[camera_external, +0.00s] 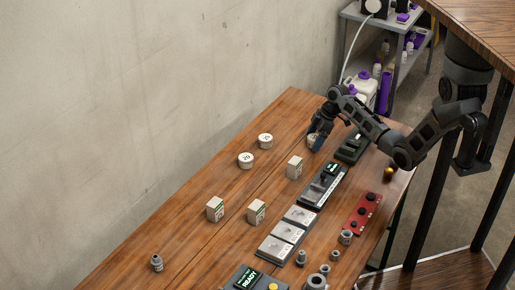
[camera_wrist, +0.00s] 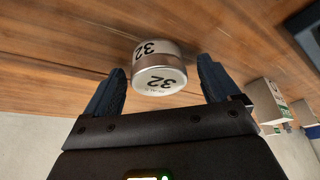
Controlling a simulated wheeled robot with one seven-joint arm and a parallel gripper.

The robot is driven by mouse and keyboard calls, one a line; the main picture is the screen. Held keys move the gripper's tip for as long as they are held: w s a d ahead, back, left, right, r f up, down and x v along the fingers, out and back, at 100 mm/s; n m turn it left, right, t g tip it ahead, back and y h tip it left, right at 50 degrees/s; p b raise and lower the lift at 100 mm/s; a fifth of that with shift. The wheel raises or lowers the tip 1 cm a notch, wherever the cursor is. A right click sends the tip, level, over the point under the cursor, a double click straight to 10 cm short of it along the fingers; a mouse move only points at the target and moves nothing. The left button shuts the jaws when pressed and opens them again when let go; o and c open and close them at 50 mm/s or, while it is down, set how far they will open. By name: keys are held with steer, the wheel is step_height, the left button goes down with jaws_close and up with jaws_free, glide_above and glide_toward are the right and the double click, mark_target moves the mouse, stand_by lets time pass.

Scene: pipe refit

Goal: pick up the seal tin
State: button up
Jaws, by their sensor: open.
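A round tin marked 32 (camera_wrist: 160,78), with a pale lid and a metallic side band, sits between the two fingertips of my open gripper (camera_wrist: 160,88) in the wrist view. A gap shows between the tin and each finger. In the external view my gripper (camera_external: 318,132) is low over the far end of the table and mostly hides this tin (camera_external: 312,141). Two other round white tins stand to the left on the table, one marked 20 (camera_external: 246,160) and another farther back (camera_external: 265,141).
Several small white boxes (camera_external: 295,167) stand mid-table. A row of grey trays and devices (camera_external: 323,186) runs along the right side, with a red panel (camera_external: 363,211) beyond. Metal fittings (camera_external: 316,282) stand near the front. The wooden table's (camera_external: 160,220) left part is mostly clear.

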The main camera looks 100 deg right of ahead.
steer(key=c, duration=1.1)
steer(key=shift+c, duration=0.2)
